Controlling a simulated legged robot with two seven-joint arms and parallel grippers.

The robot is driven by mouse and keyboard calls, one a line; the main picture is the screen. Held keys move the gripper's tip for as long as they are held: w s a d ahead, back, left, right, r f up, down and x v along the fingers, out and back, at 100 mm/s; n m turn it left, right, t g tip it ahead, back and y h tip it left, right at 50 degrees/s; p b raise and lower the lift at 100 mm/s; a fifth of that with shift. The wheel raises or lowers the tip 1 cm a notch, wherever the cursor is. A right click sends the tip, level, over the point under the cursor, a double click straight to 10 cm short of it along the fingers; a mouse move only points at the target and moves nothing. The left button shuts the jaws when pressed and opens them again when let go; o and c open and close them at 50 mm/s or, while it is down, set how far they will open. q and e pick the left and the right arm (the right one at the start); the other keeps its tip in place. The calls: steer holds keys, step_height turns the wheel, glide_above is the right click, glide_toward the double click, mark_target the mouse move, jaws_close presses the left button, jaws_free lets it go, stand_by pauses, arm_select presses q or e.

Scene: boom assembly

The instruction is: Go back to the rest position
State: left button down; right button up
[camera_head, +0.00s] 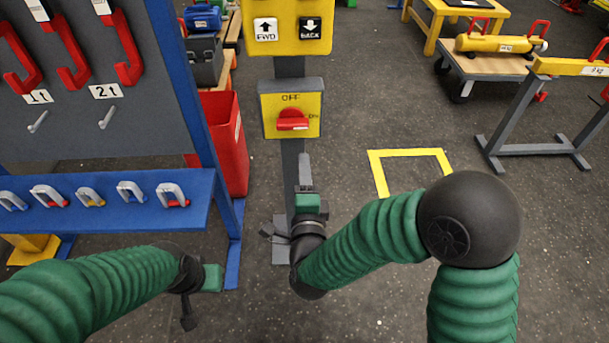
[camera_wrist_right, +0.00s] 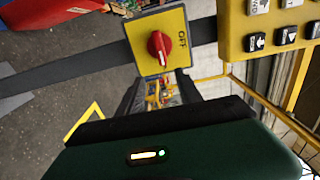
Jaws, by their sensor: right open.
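My right gripper (camera_head: 304,172) is in front of the grey post, below the yellow switch plate (camera_head: 291,114). It is open, with nothing seen between its fingers. The plate carries a red rotary knob (camera_head: 292,121), with OFF above it and a partly hidden or small label at its right. The knob's bar lies sideways, not towards OFF. The right wrist view shows the knob (camera_wrist_right: 159,48) turned on its side, apart from the gripper. My left gripper (camera_head: 188,300) hangs low at the left, below the blue rack; its jaw opening is unclear.
A blue rack (camera_head: 110,205) with several shackles and red hooks stands at the left, a red bin (camera_head: 226,140) behind it. A yellow button panel (camera_head: 287,25) is above the switch. A yellow floor square (camera_head: 410,153) and a grey trestle (camera_head: 530,150) are at the right. Floor between is clear.

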steer(key=shift+s, duration=1.15)
steer(key=shift+f, duration=0.1)
